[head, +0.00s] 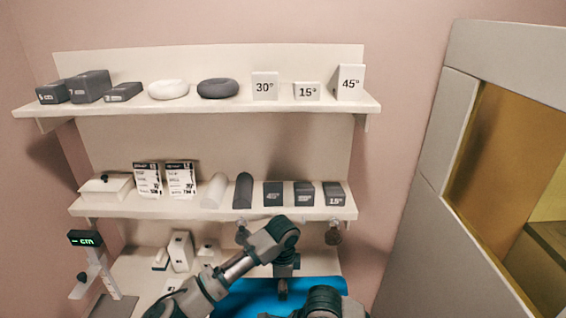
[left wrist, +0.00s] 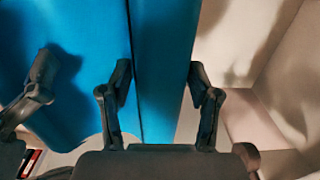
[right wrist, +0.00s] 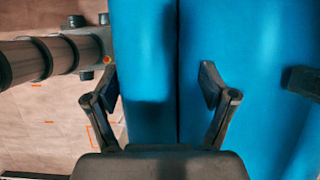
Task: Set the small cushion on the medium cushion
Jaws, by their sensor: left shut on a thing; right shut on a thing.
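Blue padding (head: 240,298) shows at the bottom of the head view, partly hidden behind my arms. My left gripper (head: 283,290) points down at it. In the left wrist view, a narrow blue panel (left wrist: 165,60) lies between my left fingers, beside a wider blue surface (left wrist: 65,50). In the right wrist view, my right gripper (right wrist: 160,95) has its fingers at a narrow blue panel (right wrist: 145,60) and a wider blue surface (right wrist: 250,50). Both grippers are shut on a blue cushion. I cannot tell which surface is the small cushion and which the medium one.
A white wall shelf (head: 225,107) holds dark boxes, two rings and angle-marked white wedges. A lower shelf (head: 240,213) holds signs, rolls and dark wedges. A window frame (head: 440,200) stands at the right. A small green display (head: 85,238) is at the left.

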